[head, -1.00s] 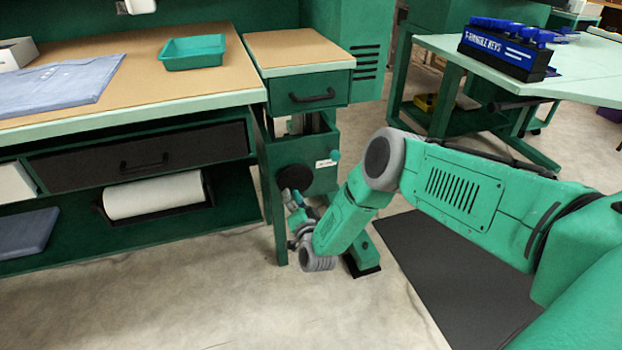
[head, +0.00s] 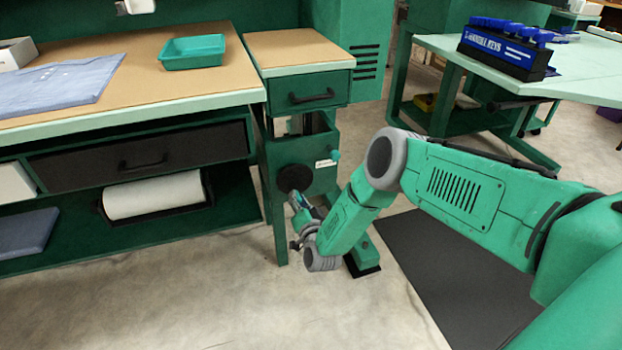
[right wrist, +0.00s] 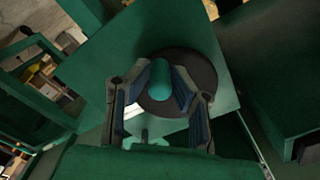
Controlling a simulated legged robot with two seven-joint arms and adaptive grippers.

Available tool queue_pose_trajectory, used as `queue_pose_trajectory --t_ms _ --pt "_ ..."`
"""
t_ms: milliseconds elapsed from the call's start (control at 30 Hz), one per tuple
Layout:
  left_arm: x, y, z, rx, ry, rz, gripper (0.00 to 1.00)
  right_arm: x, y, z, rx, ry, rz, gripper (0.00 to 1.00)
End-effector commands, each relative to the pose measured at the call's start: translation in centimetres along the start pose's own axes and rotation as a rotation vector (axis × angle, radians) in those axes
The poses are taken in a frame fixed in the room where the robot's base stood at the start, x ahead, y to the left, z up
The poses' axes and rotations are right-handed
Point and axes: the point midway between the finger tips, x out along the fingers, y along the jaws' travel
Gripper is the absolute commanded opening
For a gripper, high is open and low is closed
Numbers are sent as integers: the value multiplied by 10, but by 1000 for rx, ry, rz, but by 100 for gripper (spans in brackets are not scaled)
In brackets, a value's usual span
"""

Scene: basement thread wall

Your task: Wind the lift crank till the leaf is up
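The leaf (head: 297,48) is a small wood-topped unit with a pale edge and a drawer, beside the workbench. The crank's dark round disc (head: 294,178) is on the green housing below. In the right wrist view the disc (right wrist: 195,72) lies behind a teal crank handle (right wrist: 154,78). My right gripper (head: 296,200) is at the crank. My left gripper is not in view.
The workbench (head: 170,105) at left carries a teal tray (head: 192,52) and blue cloth. A paper roll (head: 153,195) sits below. A teal knob (head: 335,155) by a white label is right of the disc. A table (head: 590,85) with a blue key rack stands at right.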

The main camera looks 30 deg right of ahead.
Motion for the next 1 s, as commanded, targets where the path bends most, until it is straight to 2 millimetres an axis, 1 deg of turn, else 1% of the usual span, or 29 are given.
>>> queue_pose_trajectory --t_ms 167,267,367,500,600,867,1000 --pt "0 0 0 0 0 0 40 0 0 0 0 0 0 0" --pt "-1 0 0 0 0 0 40 0 -3 0 1 0 0 0" --pt "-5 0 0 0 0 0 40 0 -14 1 3 0 -2 0" --pt "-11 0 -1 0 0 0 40 0 -39 4 4 1 -10 0" --pt "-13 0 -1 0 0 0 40 1 -50 4 2 5 -14 0" --pt "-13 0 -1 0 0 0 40 2 -50 4 1 9 -15 0" --pt "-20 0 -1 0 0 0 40 3 -57 -3 4 8 -15 0"
